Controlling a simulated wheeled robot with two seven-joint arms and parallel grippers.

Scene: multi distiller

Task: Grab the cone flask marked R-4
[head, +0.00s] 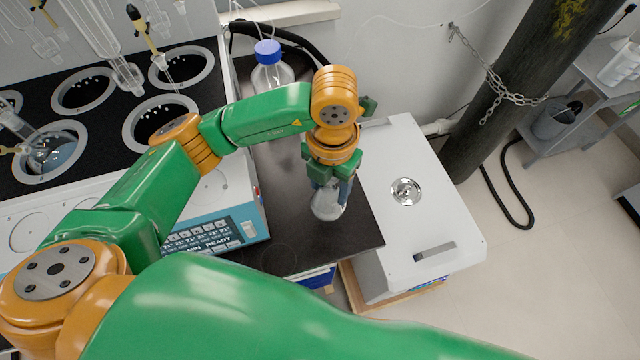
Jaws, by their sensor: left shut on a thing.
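A clear glass cone flask (328,207) stands on the dark bench top (345,240), near its right edge. My left gripper (332,185) points down over it, with its fingers shut on the upper part of the flask. The gripper hides the flask's neck, and no marking on the flask can be read from here. My right gripper is not in view.
A bottle with a blue cap (268,52) stands behind, left of the gripper. The distiller (215,235) with ringed wells and glassware lies to the left. A white lidded box (425,195) stands close on the right. Bare bench lies in front of the flask.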

